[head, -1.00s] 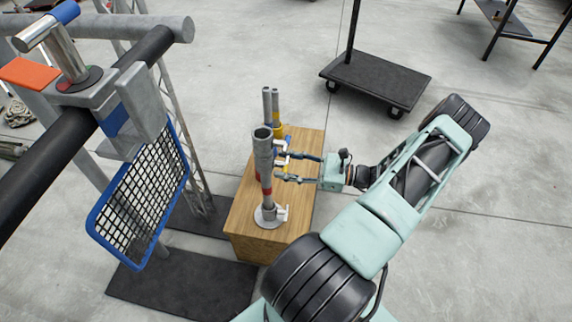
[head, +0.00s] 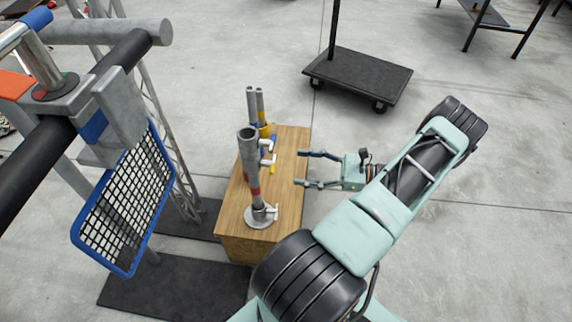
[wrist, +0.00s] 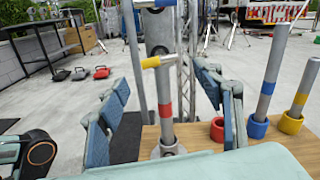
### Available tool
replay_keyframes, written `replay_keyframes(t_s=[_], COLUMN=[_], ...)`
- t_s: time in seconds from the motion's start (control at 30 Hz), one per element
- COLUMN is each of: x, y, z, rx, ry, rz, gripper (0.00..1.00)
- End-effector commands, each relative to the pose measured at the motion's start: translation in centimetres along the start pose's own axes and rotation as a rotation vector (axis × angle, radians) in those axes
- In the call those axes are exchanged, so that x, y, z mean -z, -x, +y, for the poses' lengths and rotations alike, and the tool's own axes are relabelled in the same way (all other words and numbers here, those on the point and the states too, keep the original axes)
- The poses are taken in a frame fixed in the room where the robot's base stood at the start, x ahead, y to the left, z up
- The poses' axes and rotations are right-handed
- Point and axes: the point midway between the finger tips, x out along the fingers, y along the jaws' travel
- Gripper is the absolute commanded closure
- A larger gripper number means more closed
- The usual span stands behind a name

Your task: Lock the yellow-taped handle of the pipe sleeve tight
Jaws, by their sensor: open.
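The grey pipe sleeve (head: 247,142) stands upright on a round base on the wooden box. It has a red band low down and white handles on its right side. The yellow-taped handle (head: 271,169) sticks out toward my gripper. In the wrist view the handle (wrist: 152,62) is a short crossbar with a yellow left end, in front of the grey sleeve. My gripper (head: 301,168) is open and empty, right of the handle and apart from it. In the wrist view its fingers spread either side of the banded pipe. How tight the handle is cannot be told.
A rack with a blue-framed mesh basket (head: 75,235) is at left. A black cart (head: 355,75) stands behind. Floor right of the box is clear.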

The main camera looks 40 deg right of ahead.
Motion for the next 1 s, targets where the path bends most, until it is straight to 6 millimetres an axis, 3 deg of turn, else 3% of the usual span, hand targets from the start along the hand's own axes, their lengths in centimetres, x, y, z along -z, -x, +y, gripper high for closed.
replay_keyframes(t_s=[0.23,1.0], x=[0.0,0.0], y=[2.5,2.7], z=[0.0,0.0], rx=[0.001,0.001], ry=[0.0,0.0], rz=[-0.001,0.0], gripper=[0.39,0.39])
